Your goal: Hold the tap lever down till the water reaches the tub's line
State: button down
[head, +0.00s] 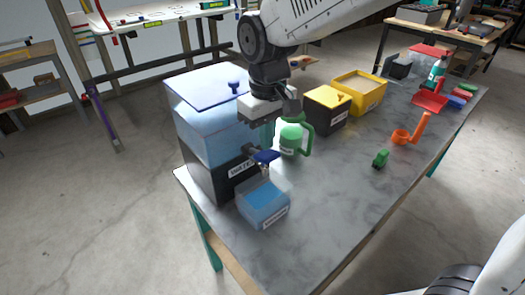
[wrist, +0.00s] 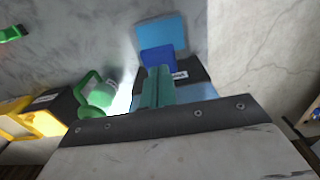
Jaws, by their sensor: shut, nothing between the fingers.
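The water tank (head: 205,125) has clear walls, a blue lid and a black base labelled WATER. Its tap carries a dark blue lever (head: 266,156), which shows as a blue flap (wrist: 157,58) in the wrist view. The clear tub (head: 279,190) stands under the tap with blue water in it; it also shows in the wrist view (wrist: 162,31). A fill line on the tub is too small to make out. My gripper (head: 268,143) is shut and empty, its teal fingers pointing down at the lever. I cannot tell whether the fingertips touch it.
An orange scoop (head: 402,136) and a small green item (head: 380,158) lie right. The table's front middle is clear.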

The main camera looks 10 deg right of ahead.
dwell(0.4)
notch_tip(320, 180, up, 6)
dwell(0.6)
dwell(1.0)
jog(key=s+d+f+m+t, duration=0.1)
jog(key=s+d+m, duration=0.5)
jog(key=s+d, duration=1.3)
jog(key=shift+s+d+m, duration=0.25)
jog(key=shift+d+m, duration=0.15)
jog(key=shift+d, duration=0.45)
